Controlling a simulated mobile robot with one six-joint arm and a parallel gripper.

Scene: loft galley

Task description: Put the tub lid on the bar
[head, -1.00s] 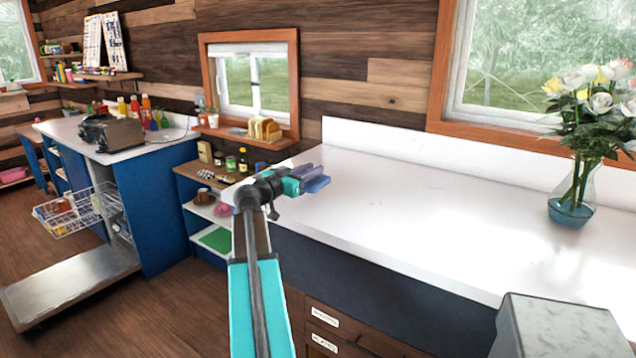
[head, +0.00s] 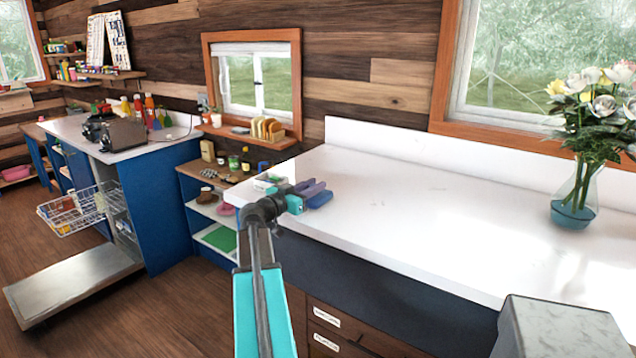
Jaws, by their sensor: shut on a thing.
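My gripper (head: 317,193) is teal at the wrist, with purple-blue parts at its end. It points right above the left end of the white counter (head: 400,210). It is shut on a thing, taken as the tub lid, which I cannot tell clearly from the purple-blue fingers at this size. I cannot tell how high the gripper is above the counter. No separate tub shows clearly. A small white and green item (head: 267,181) shows just behind my wrist, partly hidden, seemingly at the counter's left end.
A glass vase of flowers (head: 574,212) stands on the counter's right part. A grey block (head: 560,325) is at the front right. A low shelf (head: 222,179) with jars is beyond the counter's left end. The counter's middle is clear.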

